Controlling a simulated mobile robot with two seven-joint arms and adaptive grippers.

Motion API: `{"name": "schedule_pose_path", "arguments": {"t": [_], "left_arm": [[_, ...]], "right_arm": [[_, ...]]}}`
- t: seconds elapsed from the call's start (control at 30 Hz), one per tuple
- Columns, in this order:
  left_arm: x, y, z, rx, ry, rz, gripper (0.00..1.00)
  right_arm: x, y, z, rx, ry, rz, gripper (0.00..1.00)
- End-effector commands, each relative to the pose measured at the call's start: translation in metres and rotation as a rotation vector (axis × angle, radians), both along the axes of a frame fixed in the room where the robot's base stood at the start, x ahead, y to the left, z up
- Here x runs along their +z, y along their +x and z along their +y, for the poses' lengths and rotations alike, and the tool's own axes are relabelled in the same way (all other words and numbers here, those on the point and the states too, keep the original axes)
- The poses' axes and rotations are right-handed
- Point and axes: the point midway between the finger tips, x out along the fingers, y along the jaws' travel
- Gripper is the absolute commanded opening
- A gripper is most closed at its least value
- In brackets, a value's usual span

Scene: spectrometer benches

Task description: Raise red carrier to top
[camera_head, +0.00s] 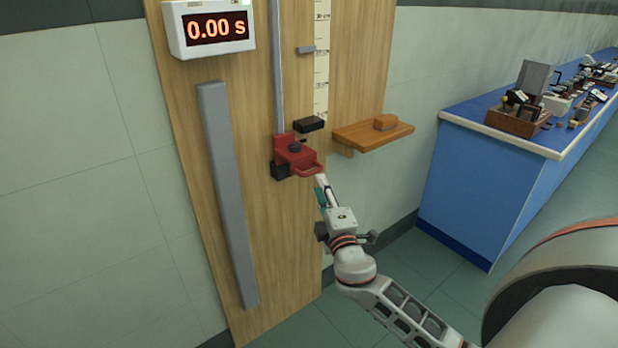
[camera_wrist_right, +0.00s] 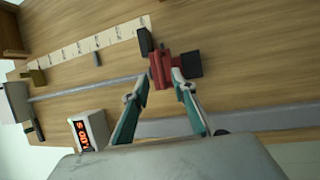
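The red carrier (camera_head: 296,155) sits on a grey vertical rail (camera_head: 278,75) on a wooden board, beside a black block (camera_head: 310,124). Its red loop handle (camera_head: 308,170) points toward the lower right. My right gripper (camera_head: 322,184) is just below and in front of the handle. In the right wrist view, my right gripper (camera_wrist_right: 160,84) has its fingers spread, with the red carrier (camera_wrist_right: 162,68) just beyond and between the tips. I cannot tell whether a finger touches the handle. My left gripper is not in view.
A timer (camera_head: 212,28) reads 0.00 s at the board's upper left. A grey bar (camera_head: 228,190) runs down the board's left side. A blue bench (camera_head: 500,170) stands farther right.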

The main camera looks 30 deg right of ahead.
Motion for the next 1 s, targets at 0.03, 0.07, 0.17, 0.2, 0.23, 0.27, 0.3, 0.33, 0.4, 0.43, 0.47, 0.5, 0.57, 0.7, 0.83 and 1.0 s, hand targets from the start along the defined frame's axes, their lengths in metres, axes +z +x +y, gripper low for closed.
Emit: {"name": "schedule_pose_path", "arguments": {"t": [0.03,0.07,0.17,0.2,0.23,0.27,0.3,0.33,0.4,0.43,0.47,0.5,0.57,0.7,0.83,1.0], "left_arm": [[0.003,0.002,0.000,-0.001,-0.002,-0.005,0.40],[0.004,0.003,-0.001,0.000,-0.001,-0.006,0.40],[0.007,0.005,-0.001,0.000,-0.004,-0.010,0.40],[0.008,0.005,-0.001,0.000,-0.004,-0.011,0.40],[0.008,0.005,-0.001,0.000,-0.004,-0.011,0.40],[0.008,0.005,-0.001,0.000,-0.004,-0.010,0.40],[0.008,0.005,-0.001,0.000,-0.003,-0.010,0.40],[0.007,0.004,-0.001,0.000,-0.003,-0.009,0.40],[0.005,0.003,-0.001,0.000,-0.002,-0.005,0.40],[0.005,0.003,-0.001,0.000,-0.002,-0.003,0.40],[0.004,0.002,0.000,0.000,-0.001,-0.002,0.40],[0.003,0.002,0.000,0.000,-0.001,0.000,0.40],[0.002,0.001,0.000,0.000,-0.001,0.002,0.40],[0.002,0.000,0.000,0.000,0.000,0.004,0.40],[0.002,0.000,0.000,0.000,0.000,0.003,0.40],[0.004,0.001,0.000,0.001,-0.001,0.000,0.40]], "right_arm": [[0.003,0.006,-0.002,0.000,-0.001,-0.003,0.26],[0.005,0.010,-0.003,0.000,-0.001,-0.003,0.26],[0.007,0.024,-0.009,-0.001,-0.003,-0.003,0.26],[0.008,0.031,-0.011,-0.001,-0.003,-0.003,0.26],[0.009,0.035,-0.012,0.000,-0.002,-0.003,0.26],[0.009,0.039,-0.013,0.001,-0.001,-0.003,0.26],[0.010,0.045,-0.015,0.001,-0.001,-0.002,0.26],[0.010,0.048,-0.016,0.001,0.000,-0.002,0.26],[0.011,0.056,-0.019,0.001,0.000,-0.001,0.26],[0.011,0.058,-0.019,0.001,0.000,-0.001,0.26],[0.011,0.061,-0.020,0.001,0.000,-0.001,0.26],[0.012,0.063,-0.021,0.001,0.000,-0.001,0.26],[0.012,0.065,-0.022,0.001,0.001,0.000,0.26],[0.011,0.067,-0.022,0.001,0.002,0.000,0.26],[0.011,0.067,-0.022,0.001,0.002,0.000,0.26],[0.011,0.067,-0.022,0.001,0.002,0.000,0.00]]}}
